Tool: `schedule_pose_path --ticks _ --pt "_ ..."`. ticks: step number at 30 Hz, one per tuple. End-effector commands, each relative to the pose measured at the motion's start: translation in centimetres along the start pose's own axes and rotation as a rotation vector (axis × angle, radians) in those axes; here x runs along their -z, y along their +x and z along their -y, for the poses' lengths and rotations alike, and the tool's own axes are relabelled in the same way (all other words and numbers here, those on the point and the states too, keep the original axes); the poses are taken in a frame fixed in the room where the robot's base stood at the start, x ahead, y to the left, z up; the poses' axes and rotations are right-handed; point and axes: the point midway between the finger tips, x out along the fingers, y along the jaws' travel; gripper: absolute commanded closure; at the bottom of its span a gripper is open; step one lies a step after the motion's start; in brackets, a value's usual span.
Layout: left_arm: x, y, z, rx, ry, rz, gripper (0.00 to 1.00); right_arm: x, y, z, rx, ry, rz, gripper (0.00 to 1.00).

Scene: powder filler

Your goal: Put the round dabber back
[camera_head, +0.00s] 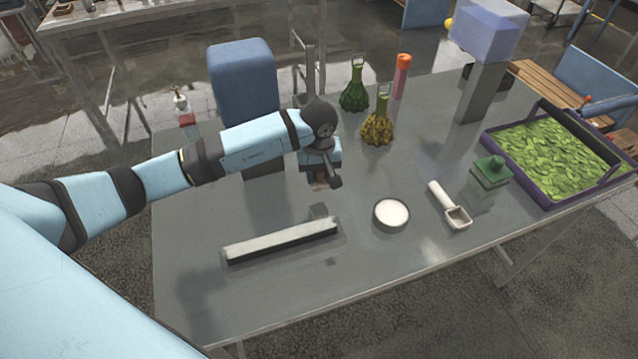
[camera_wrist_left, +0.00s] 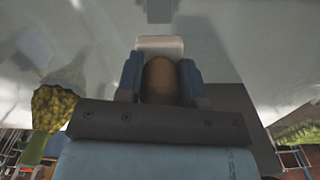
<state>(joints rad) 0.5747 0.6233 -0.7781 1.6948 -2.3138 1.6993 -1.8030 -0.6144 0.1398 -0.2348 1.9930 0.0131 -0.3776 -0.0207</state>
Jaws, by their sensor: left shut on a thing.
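My left gripper (camera_head: 320,178) is above the grey table, behind the long pale-topped bar (camera_head: 282,239). It is shut on the round dabber, whose small brown part (camera_head: 320,182) barely shows below the fingers. In the left wrist view, the dabber (camera_wrist_left: 161,84) is a brown rounded shape between the blue fingers of the left gripper (camera_wrist_left: 161,80). A pale block (camera_wrist_left: 160,46) shows just beyond it; I cannot tell whether it belongs to the dabber. The dabber's lower end is hidden in the head view. My right gripper is not in view.
A round dish of white powder (camera_head: 391,213) and a white scoop (camera_head: 450,208) lie to the right. Green and yellow flasks (camera_head: 377,129), an orange-capped tube (camera_head: 401,76) and a blue block (camera_head: 245,80) stand behind. A green stamp-like piece (camera_head: 490,173) and purple leaf tray (camera_head: 517,178) are far right.

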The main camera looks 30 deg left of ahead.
Motion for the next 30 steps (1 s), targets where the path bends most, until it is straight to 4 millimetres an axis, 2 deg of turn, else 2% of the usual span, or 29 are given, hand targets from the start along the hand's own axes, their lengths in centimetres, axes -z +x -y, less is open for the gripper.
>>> schedule_pose_path --ticks 7,14,26,27,29,30 --pt "0.0 1.8 0.0 0.0 0.0 0.001 0.84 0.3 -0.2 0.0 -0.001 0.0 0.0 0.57" --pt "0.0 5.0 0.0 -0.001 -0.001 0.001 0.84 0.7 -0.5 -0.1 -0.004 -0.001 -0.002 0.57" --pt "0.1 5.6 0.0 -0.001 0.0 -0.002 0.84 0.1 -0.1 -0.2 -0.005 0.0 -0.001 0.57" --pt "0.1 5.4 -0.1 -0.002 0.0 -0.001 0.56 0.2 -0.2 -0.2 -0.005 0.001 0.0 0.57" --pt "0.0 5.4 0.0 -0.001 0.0 -0.001 0.42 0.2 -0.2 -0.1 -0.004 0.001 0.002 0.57" --pt "0.0 5.5 0.0 -0.001 0.0 -0.001 0.4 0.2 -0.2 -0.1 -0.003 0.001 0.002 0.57"
